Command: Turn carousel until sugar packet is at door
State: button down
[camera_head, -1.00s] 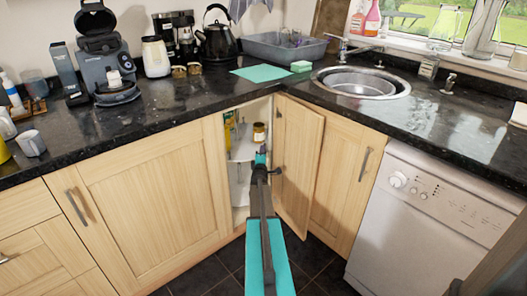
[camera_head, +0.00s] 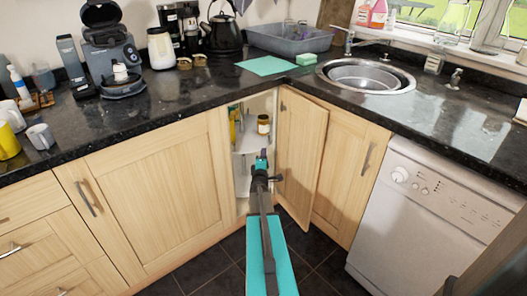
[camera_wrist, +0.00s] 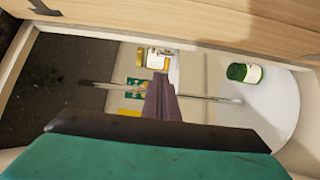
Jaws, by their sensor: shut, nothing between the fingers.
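The carousel shows through the open corner cabinet as a pale round shelf (camera_head: 246,146), with its white disc at the right of the wrist view (camera_wrist: 282,100). A jar with a dark yellow body and white label (camera_head: 264,124) stands on it. A yellow item (camera_head: 233,122) stands to its left. The wrist view shows a green-topped jar (camera_wrist: 244,72), a white-labelled item (camera_wrist: 157,59) and a green-and-yellow packet (camera_wrist: 150,88). I cannot tell which is the sugar packet. My gripper (camera_head: 263,156) is shut and empty in the opening, below the jar in the picture; contact is unclear.
The cabinet door (camera_head: 301,150) stands open just right of my gripper. A wood cabinet front (camera_head: 155,205) borders the opening on the left. The black worktop (camera_head: 180,110) lies above. A white dishwasher (camera_head: 425,225) stands at the right. A thin rod (camera_wrist: 190,96) crosses the wrist view.

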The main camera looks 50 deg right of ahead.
jog(key=shift+v, duration=1.75)
jog(key=shift+s+d, duration=0.2)
jog(key=c, duration=1.8)
grip_release()
jog(key=shift+d+r, duration=0.1)
jog(key=shift+r, duration=0.05)
jog(key=w+r+n+t+y+b, duration=0.35)
jog(key=r+n+t+b, duration=0.35)
jog(key=n, duration=0.8)
notch_tip(320, 180, down, 8)
jog(key=a+n+t+y+b, duration=0.1)
jog(key=a+n+y, duration=0.1)
jog(key=n+y, duration=0.8)
jog(key=shift+w+a+r+n, duration=0.2)
jog(key=shift+w+n, duration=0.15)
jog(key=shift+n, duration=1.45)
jog(key=shift+w, duration=0.1)
